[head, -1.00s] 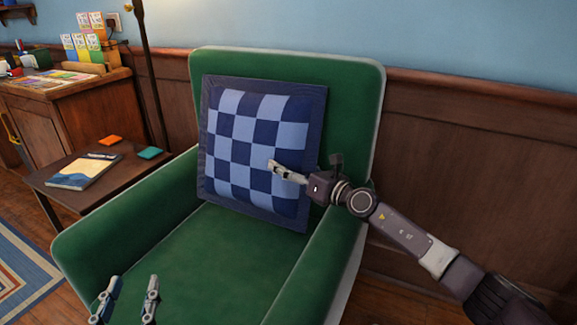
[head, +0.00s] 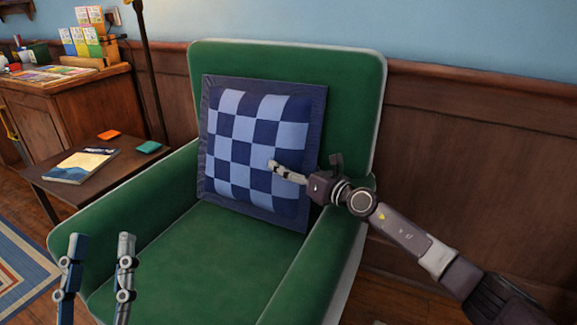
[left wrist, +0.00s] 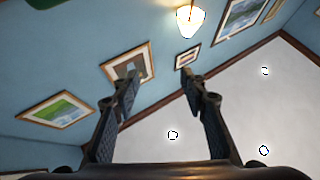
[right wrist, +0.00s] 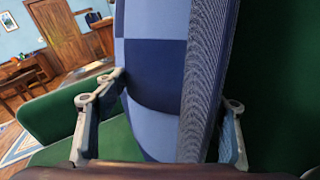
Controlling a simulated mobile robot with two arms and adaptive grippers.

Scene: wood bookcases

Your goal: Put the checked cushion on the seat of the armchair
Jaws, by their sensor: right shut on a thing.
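The blue checked cushion (head: 240,140) stands nearly upright at the back of the seat (head: 190,255) of the green armchair (head: 335,75), leaning toward the backrest. Its lower edge appears to meet the seat; exact contact is hard to tell. My right gripper (head: 303,166) is shut on the cushion's right edge, one finger across the checked face and the other behind. The right wrist view shows the cushion (right wrist: 155,75) between both fingers. My left gripper (head: 101,240) is empty, fingers apart and pointing up, in front of the chair's left arm.
A small side table (head: 45,180) with a book (head: 82,165) and orange and teal pieces stands left of the chair. A lamp pole (head: 152,70) rises behind it. A wooden cabinet (head: 95,105) is further left. The panelled wall (head: 480,150) runs behind the chair.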

